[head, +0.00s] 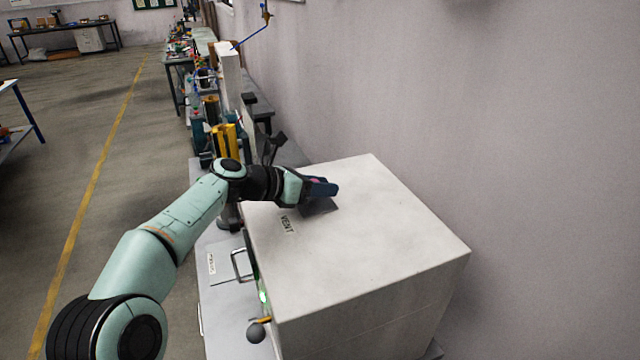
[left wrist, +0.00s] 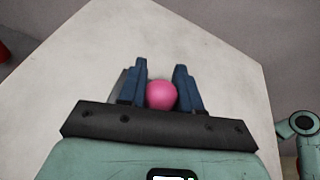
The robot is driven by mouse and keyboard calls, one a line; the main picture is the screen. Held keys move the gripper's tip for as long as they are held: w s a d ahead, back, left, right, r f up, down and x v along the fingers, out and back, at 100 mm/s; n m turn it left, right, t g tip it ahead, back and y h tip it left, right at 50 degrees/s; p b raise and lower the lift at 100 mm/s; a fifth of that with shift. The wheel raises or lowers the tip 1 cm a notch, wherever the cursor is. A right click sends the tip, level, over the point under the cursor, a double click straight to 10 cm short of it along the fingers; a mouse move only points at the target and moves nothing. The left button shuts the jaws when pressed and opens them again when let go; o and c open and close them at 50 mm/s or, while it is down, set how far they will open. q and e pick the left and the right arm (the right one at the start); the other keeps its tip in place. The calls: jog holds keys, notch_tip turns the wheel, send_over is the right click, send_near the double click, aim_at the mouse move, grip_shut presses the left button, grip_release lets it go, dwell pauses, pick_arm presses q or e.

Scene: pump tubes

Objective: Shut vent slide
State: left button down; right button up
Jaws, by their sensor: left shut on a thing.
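The vent slide's pink round knob (left wrist: 161,95) sits between the two blue fingers of my left gripper (left wrist: 160,90) in the left wrist view. My left gripper (head: 322,187) is shut on this knob at the top of the white box (head: 390,240) in the head view. A dark plate (head: 318,207) shows just below the fingers, beside the printed "VENT" label (head: 287,224). The fingers hide most of the knob and the vent opening, so I cannot tell how far the slide is open. My right gripper is not in view.
The box front has a metal handle (head: 240,265), a green light (head: 263,297) and a dark ball-ended lever (head: 256,333). A grey wall (head: 520,120) stands close on the right. A cluttered bench runs behind my arm. The box top's right side is clear.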

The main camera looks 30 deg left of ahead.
pick_arm(q)
jog(key=shift+a+r, duration=0.1)
jog(key=shift+a, duration=0.15)
jog(key=c, duration=1.1)
grip_release()
jog(key=shift+w, duration=0.15)
jog(key=v, duration=1.3)
jog(key=shift+s, duration=0.25)
